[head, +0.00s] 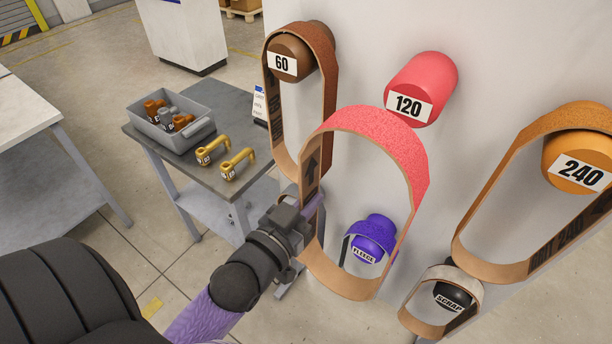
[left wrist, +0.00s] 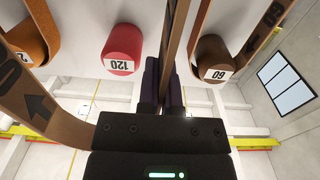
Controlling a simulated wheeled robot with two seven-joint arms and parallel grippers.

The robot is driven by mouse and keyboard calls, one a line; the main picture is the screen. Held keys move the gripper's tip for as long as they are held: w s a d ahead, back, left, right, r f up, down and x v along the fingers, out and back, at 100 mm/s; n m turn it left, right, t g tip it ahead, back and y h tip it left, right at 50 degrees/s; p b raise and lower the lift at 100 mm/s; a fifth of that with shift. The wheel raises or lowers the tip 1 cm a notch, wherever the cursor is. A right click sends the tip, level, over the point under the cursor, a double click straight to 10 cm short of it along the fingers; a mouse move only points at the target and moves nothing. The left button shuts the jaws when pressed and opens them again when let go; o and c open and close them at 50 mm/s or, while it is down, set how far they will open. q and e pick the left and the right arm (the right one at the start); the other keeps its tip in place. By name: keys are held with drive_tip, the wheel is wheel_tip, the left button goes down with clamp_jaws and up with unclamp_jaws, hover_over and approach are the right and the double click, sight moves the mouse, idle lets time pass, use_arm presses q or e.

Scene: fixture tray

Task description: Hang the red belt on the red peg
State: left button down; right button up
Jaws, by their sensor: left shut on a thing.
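The red belt (head: 374,121) is a tall loop, red outside and tan inside, with an arrow marked on its left side. The red peg (head: 407,88), labelled 120, sticks out of the pale panel just above and right of the belt's top, and is bare. It also shows in the left wrist view (left wrist: 122,47). My left gripper (head: 311,203) is shut on the belt's left side; in the left wrist view a belt strip (left wrist: 172,50) runs between the fingers. The belt hangs upright; its exact gap to the peg cannot be told. My right gripper is out of view.
Brown peg 60 (head: 291,57) bears a brown belt (head: 331,80) at left; orange peg 240 (head: 577,161) bears an orange belt (head: 481,223) at right. Below are a purple peg (head: 375,232) and a black scrap peg (head: 453,296). A grey cart (head: 228,100) holds a bin (head: 150,122).

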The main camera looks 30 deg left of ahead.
use_arm(q)
drive_tip(key=w, duration=0.7)
drive_tip(key=shift+w+d, duration=0.2)
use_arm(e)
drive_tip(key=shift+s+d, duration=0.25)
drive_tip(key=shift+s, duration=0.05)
use_arm(q)
drive_tip(key=shift+w, duration=0.15)
idle(0.5)
drive_tip(key=shift+w, duration=0.35)
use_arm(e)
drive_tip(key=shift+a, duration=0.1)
use_arm(q)
drive_tip(key=shift+w, duration=1.5)
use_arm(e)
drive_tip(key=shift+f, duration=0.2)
